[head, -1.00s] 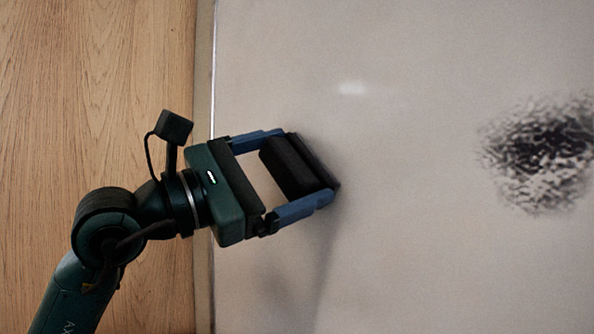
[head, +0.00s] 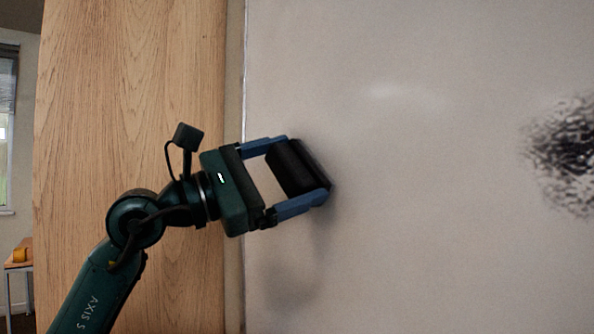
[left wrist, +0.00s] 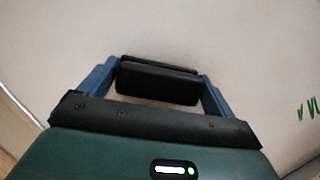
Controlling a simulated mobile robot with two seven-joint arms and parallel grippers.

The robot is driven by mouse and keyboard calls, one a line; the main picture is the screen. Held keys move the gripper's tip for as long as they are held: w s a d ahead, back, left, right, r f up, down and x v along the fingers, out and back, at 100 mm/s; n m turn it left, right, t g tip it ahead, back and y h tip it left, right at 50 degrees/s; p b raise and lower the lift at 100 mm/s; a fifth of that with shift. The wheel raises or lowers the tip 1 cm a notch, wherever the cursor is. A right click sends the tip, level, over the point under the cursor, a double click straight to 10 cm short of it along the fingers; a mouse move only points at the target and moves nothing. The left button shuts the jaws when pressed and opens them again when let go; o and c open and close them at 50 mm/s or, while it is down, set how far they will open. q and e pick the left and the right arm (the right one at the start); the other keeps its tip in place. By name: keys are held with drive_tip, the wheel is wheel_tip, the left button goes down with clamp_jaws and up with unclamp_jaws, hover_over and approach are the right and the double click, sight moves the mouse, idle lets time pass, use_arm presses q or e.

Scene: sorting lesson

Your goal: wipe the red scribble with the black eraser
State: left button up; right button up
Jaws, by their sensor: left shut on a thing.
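My left gripper (head: 305,168) is shut on the black eraser (head: 294,168), with a blue finger at each end of it. The eraser is tilted in the head view, in front of the left part of the whiteboard (head: 430,250). I cannot tell if it touches the board. In the left wrist view the eraser (left wrist: 158,82) lies level between the fingers. No red scribble shows in either view. My right gripper is not in view.
A dark, patchy smudge (head: 570,155) is on the board at the right edge. Green marks (left wrist: 311,107) show at the right of the left wrist view. A wooden panel (head: 140,90) borders the board. A small table (head: 18,266) and window (head: 7,130) are far left.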

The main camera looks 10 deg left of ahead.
use_arm(q)
drive_tip(key=shift+w+a, duration=0.25)
drive_tip(key=shift+a, duration=0.1)
drive_tip(key=shift+s+a+f+b, duration=0.1)
drive_tip(key=shift+s+a+b, duration=0.3)
drive_tip(key=shift+s+a, duration=0.25)
drive_tip(key=shift+s+a+b, duration=0.35)
drive_tip(key=shift+s+a, duration=0.05)
drive_tip(key=shift+s, duration=0.35)
drive_tip(key=shift+s+a+b, duration=0.4)
drive_tip(key=shift+s+a, duration=0.35)
drive_tip(key=shift+s, duration=0.3)
drive_tip(key=shift+s+a+b, duration=0.6)
drive_tip(key=shift+s+a, duration=0.35)
drive_tip(key=shift+s, duration=0.2)
